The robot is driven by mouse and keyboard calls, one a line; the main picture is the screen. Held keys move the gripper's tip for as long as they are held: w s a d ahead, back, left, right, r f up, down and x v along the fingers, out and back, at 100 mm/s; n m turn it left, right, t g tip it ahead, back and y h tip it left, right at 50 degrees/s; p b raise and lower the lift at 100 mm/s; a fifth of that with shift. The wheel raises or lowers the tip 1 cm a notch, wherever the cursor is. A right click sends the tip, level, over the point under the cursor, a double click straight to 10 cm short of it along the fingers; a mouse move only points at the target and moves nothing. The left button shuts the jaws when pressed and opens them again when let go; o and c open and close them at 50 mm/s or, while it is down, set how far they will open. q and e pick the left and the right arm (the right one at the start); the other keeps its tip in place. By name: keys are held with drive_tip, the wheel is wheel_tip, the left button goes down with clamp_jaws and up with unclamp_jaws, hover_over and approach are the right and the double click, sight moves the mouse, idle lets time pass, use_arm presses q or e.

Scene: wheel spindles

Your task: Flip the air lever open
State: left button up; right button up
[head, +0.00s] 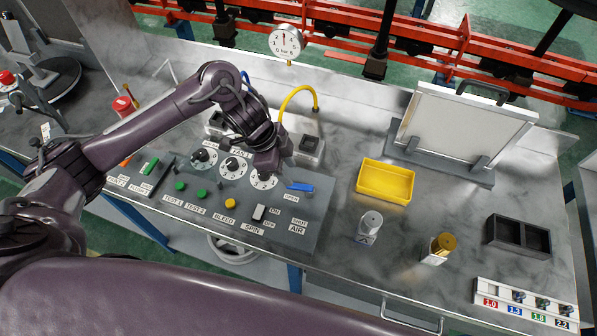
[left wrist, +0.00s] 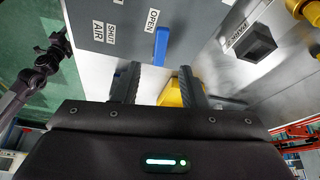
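The blue air lever (head: 300,187) sits at the right end of the grey control panel (head: 325,200), beside the OPEN label; the SHUT and AIR labels (head: 297,230) are nearer the front. In the left wrist view the lever (left wrist: 161,46) lies just beyond my fingertips, next to OPEN. My left gripper (head: 268,170) is over the panel, left of the lever. Its two fingers (left wrist: 158,80) are apart with nothing held between them, and they look clear of the lever. A dark arm part at the left of the wrist view may be my right arm; its fingers cannot be made out.
A yellow tray (head: 384,181) stands right of the panel. Behind it are a yellow hose (head: 298,92) and a pressure gauge (head: 286,41). Dials, green buttons and a spin switch (head: 259,212) share the panel. Silver (head: 370,226) and gold (head: 439,248) parts stand at right.

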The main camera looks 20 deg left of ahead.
sight(300, 186)
use_arm(q)
drive_tip(key=x, duration=0.4)
drive_tip(key=shift+s+d+p, duration=0.1)
drive_tip(key=shift+s+p, duration=0.15)
drive_tip(key=shift+p, duration=0.1)
drive_tip(key=shift+w+d+f, duration=0.15)
drive_tip(key=shift+w+f, duration=0.05)
drive_tip(key=shift+f, duration=0.25)
drive_tip(key=shift+w+d+f, duration=0.15)
drive_tip(key=shift+f, duration=0.3)
drive_tip(key=c, duration=0.6)
clamp_jaws()
use_arm(e)
drive_tip(key=s, duration=0.2)
drive_tip(key=shift+s+d+r, duration=0.1)
drive_tip(key=shift+s+r, duration=0.2)
drive_tip(key=shift+s, duration=0.1)
